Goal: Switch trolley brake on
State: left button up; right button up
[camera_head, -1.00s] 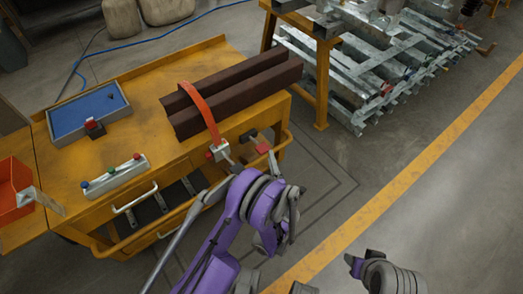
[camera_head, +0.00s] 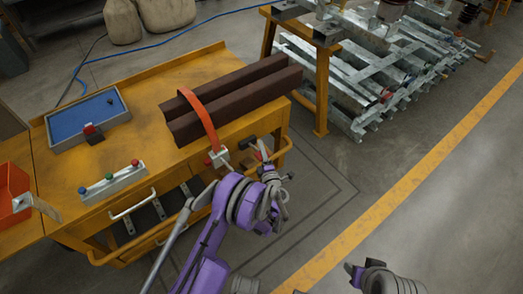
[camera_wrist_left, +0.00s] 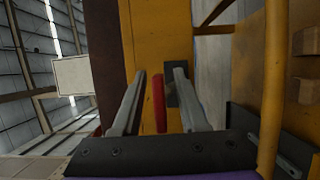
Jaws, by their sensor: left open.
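The yellow trolley (camera_head: 150,122) stands at left in the head view. A red lever (camera_wrist_left: 159,101), which looks like the brake handle, is at its right front corner; it also shows small in the head view (camera_head: 262,149). My left gripper (camera_head: 266,163) is at that corner. In the left wrist view its two grey fingers (camera_wrist_left: 157,84) are open, with the red lever between them and a visible gap on the left side. A dark plate (camera_wrist_left: 172,88) is by the right finger. Part of my right arm shows at the bottom; its fingers are not visible.
Brown bars (camera_head: 230,98) under an orange strap (camera_head: 201,118), a blue tray (camera_head: 90,116) and a button box (camera_head: 113,184) are on the trolley. A stand with metal beams (camera_head: 365,75) is behind right. Floor at right is clear.

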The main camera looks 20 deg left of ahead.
pick_arm(q)
grip_shut()
jog(key=shift+a, duration=0.15)
dwell(1.3)
